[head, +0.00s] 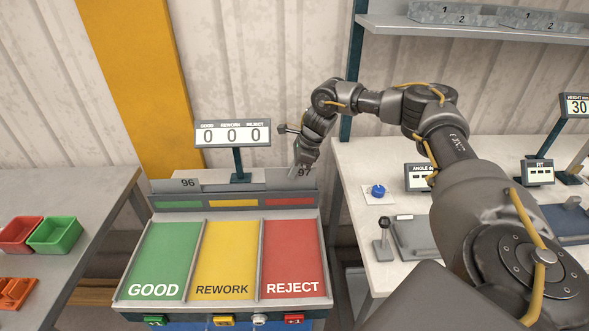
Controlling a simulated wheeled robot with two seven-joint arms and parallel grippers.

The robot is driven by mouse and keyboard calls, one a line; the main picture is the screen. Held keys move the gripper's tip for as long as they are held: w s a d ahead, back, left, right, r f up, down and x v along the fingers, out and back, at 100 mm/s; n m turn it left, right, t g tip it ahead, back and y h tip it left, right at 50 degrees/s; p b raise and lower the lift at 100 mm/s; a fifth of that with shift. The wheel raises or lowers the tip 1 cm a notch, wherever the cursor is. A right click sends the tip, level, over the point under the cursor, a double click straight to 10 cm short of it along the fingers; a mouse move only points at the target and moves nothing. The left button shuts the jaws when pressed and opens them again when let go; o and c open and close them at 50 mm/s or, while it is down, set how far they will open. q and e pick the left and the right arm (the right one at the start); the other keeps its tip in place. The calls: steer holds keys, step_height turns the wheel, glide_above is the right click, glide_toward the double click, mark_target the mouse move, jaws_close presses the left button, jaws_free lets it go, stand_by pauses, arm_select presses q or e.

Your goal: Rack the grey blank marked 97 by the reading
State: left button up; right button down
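The grey blank marked 97 (282,183) stands upright at the back right of the sorting station, behind the red strip and above the REJECT lane (291,250). My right gripper (301,172) is at its top edge, with the fingers overlapping the blank near its number. The fingers are too small to tell whether they are closed on it. A second grey blank marked 96 (176,186) stands at the back left, above the GOOD lane (165,250). The yellow REWORK lane (227,250) lies between. The counter display (233,133) reads 0 0 0. My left gripper is out of view.
The right bench holds a blue button (378,190), an angle display (419,177), a FIT display (537,172) and a height display (576,105) showing 30. Red (20,233) and green (56,234) bins sit on the left table. The three lanes are empty.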

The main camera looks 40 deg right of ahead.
steer(key=shift+w+a, duration=0.1)
steer(key=shift+w, duration=0.05)
stand_by(0.5)
steer(key=shift+f+b, duration=0.55)
steer(key=shift+f, duration=1)
stand_by(0.4)
steer(key=c, duration=1.6)
jaws_free()
steer(key=shift+r, duration=0.1)
steer(key=b+v, duration=0.2)
steer(key=v, duration=0.8)
steer(key=shift+r, duration=0.35)
